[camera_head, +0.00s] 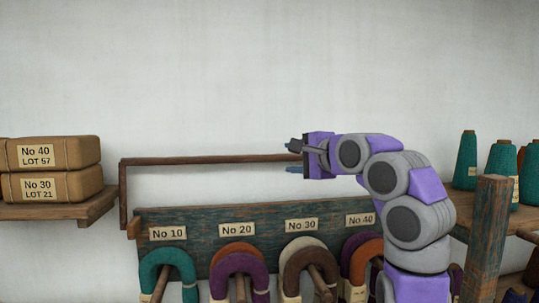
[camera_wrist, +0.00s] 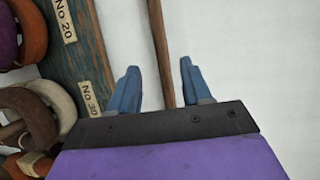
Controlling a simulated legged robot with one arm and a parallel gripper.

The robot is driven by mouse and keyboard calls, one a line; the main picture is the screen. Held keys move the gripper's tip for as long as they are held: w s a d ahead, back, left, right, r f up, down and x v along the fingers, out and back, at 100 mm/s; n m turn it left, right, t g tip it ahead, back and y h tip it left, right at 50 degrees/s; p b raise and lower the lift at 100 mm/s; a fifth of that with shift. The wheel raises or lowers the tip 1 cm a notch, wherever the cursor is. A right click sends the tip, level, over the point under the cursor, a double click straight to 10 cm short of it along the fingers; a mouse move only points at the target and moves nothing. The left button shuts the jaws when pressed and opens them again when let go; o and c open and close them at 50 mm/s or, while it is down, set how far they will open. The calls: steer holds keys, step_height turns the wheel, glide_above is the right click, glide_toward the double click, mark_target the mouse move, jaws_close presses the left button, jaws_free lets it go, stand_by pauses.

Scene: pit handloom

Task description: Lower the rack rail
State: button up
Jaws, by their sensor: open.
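The rack rail (camera_head: 215,160) is a thin brown bar running level above the dark wooden rack board (camera_head: 212,242). At its left end a short arm goes down to the board. My gripper (camera_head: 291,157) is at the right part of the rail, with its fingers pointing left. In the wrist view the rail (camera_wrist: 160,50) runs between the two blue fingertips (camera_wrist: 158,85), with a gap on each side. The gripper is open. The rail's right end is hidden behind my gripper and arm.
Yarn hanks, such as a teal one (camera_head: 167,268), hang on pegs below the labels. Wrapped parcels (camera_head: 50,170) sit on a left shelf (camera_head: 60,211). Teal cones (camera_head: 500,170) stand at right behind a wooden post (camera_head: 487,240). The wall above the rail is clear.

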mark_target(268, 158)
steer(key=x, duration=0.3)
steer(key=p+x, duration=0.1)
steer(key=x, duration=0.2)
steer(key=a+p+x, duration=0.1)
steer(key=x, duration=0.3)
steer(key=shift+s, duration=0.2)
steer(key=shift+w+a+f+p, duration=0.1)
steer(key=shift+w+p, duration=0.15)
steer(key=shift+w, duration=0.15)
steer(key=shift+w+a+f+p, duration=0.1)
steer(key=shift+w+p, duration=0.15)
steer(key=shift+w, duration=0.1)
steer(key=shift+a, duration=0.15)
steer(key=c, duration=0.5)
jaws_close()
steer(key=shift+f, duration=0.1)
